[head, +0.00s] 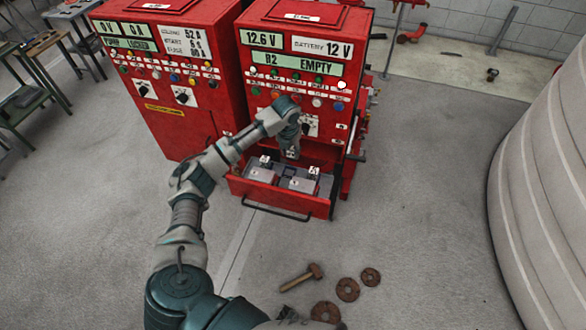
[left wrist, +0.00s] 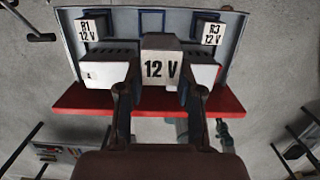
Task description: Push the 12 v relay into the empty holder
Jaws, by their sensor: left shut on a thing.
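The 12 v relay, a grey block with a white "12 V" label (left wrist: 160,68), is between the two dark fingers of my left gripper (left wrist: 160,90), which is shut on it. In the head view the left gripper (head: 290,152) is over the open red drawer (head: 275,203) of the right cabinet. In the left wrist view, labels R1 (left wrist: 92,30) and R3 (left wrist: 212,33) stand behind two blocks, one on each side of the relay. The relay covers the middle position between them. Whether it touches the holder cannot be told.
The right red cabinet (head: 354,75) reads "R2 EMPTY". The left red cabinet (head: 175,123) stands beside it. A hammer (head: 302,277) and rusty discs (head: 347,289) lie on the floor. A large pale ribbed tank (head: 545,180) stands at the right. Floor right of the drawer is clear.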

